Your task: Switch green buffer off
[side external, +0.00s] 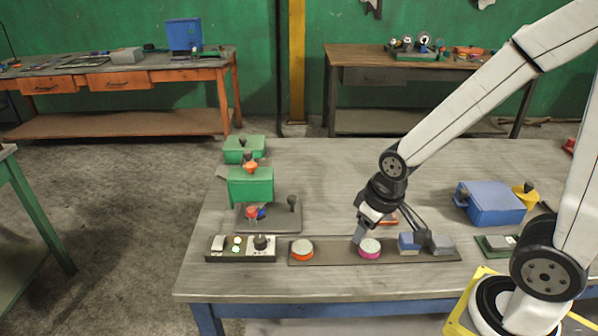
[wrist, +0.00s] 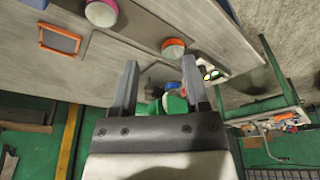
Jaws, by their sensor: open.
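A green machine (side external: 250,187) stands on a dark plate at the left of the table, with an orange-red part on top and red and blue parts low at its front. It shows partly between my fingers in the wrist view (wrist: 174,103). In front of it sits a small control panel (side external: 240,248) with a light rocker, small lamps and a black knob; its lamps also show in the wrist view (wrist: 210,72). I cannot tell the switch's state. My gripper (side external: 390,229) is open and empty, near the pink-rimmed button and well right of the panel.
A dark strip (side external: 335,253) carries an orange-rimmed button (side external: 302,250), a pink-rimmed button (side external: 370,248) and blue and grey blocks. A second green box (side external: 243,148) stands behind the machine. A blue box (side external: 490,203) is at right. The table's back middle is clear.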

